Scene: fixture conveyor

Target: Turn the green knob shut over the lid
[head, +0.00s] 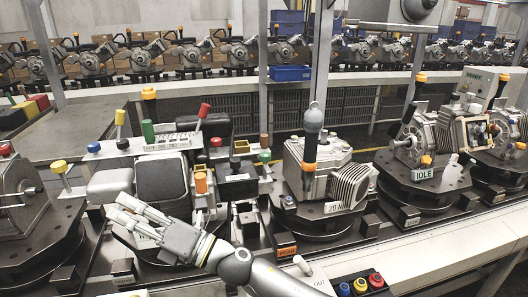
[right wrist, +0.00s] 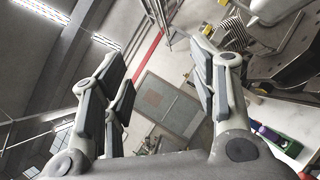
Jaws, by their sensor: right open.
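A green upright handle (head: 148,131) stands behind the fixture with the dark square lid (head: 162,178). A smaller green knob (head: 264,156) stands further right, beside a dark box; I cannot tell which one the task means. My right gripper (head: 118,212) is in front of the lid, its fingers pointing left, open and empty. In the right wrist view the fingers (right wrist: 158,95) are spread with nothing between them. My left gripper is not in view.
A grey motor fixture (head: 318,170) with an orange-and-black tool stands to the right. Red (head: 204,110), yellow (head: 59,166) and other coloured handles surround the lid. A button box (head: 360,285) is at the front. More fixtures line the back conveyor.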

